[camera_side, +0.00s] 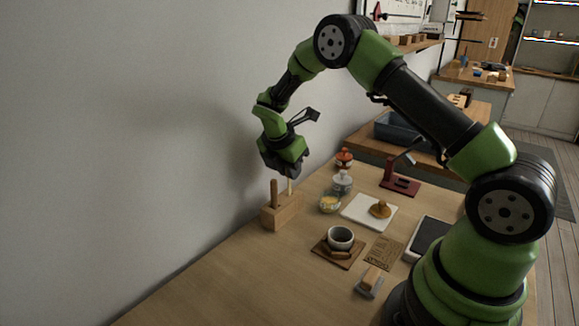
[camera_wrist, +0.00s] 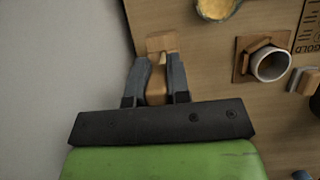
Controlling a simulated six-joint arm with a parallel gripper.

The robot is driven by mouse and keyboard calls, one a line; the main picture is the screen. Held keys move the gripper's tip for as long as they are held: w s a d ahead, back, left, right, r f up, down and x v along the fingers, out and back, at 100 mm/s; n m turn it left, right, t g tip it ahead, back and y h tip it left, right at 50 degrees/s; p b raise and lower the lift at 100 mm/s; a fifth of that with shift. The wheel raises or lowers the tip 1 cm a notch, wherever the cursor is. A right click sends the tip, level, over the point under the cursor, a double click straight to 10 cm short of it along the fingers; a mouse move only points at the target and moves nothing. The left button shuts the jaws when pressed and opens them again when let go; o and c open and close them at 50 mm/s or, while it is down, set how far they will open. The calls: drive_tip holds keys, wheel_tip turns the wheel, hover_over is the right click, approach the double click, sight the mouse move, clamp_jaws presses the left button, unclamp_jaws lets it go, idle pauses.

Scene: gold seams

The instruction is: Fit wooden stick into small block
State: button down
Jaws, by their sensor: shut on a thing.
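The small wooden block (camera_side: 283,214) stands on the table near the wall. A thicker brown stick (camera_side: 274,193) stands upright in its left part. My gripper (camera_side: 286,175) is above the block, pointing down, shut on a thin pale wooden stick (camera_side: 290,187). The pale stick is near upright, with its lower end at the block's top; I cannot tell whether it is in a hole. In the wrist view, my gripper (camera_wrist: 159,66) has its two fingers on either side of the pale stick's end (camera_wrist: 163,60). Part of the block (camera_wrist: 161,42) shows beyond the fingertips.
A cup (camera_side: 341,238) on a wooden coaster, a yellow-filled bowl (camera_side: 329,204), a glass jar (camera_side: 342,182) and a white board (camera_side: 359,211) lie right of the block. A red stand (camera_side: 400,185) is farther back. The wall is close on the left. The front-left table is clear.

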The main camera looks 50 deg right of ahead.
drive_tip(key=shift+f, duration=1.1)
idle(0.8)
drive_tip(key=c, duration=1)
unclamp_jaws()
drive_tip(key=shift+r, duration=0.15)
drive_tip(key=shift+v, duration=2.4)
drive_tip(key=shift+a, duration=0.1)
drive_tip(key=v, duration=1)
